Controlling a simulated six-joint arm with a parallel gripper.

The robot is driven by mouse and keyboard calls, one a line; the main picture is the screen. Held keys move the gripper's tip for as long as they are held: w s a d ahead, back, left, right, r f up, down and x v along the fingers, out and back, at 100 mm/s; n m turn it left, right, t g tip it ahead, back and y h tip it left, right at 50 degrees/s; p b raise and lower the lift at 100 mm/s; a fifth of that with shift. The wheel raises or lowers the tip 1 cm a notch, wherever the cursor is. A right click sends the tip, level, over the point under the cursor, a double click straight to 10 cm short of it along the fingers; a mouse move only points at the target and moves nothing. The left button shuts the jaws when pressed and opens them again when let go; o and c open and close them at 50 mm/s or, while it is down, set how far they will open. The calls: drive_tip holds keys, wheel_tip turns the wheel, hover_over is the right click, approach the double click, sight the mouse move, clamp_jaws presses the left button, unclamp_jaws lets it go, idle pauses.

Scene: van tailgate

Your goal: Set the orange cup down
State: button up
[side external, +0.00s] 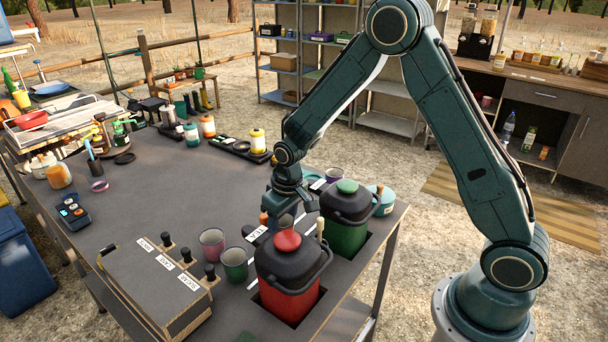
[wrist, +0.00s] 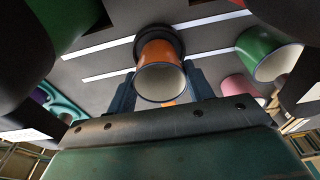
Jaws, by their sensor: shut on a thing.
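The orange cup (wrist: 160,52) is between the two fingers of my gripper (wrist: 162,88) in the wrist view, its pale open mouth toward the camera. My gripper is shut on it. A dark round shape lies right behind the cup; I cannot tell whether the cup touches the surface. In the side view my gripper (side external: 282,212) points down over the counter (side external: 150,215), between the red and green lidded containers and the cups. A small orange patch shows at its left there; most of the cup is hidden.
A red container (side external: 288,300) and a green container (side external: 345,236) with dark lids stand close to my gripper. A pink cup (side external: 212,243) and a green cup (side external: 234,263) stand to the left, beside a labelled box (side external: 150,290). The middle-left counter is clear.

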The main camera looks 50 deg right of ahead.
drive_tip(key=shift+f, duration=0.2)
drive_tip(key=o, duration=1)
drive_tip(key=shift+r, duration=0.15)
drive_tip(key=r, duration=0.4)
drive_tip(key=s+r, duration=0.1)
drive_tip(key=r, duration=0.7)
drive_tip(key=shift+s, duration=0.4)
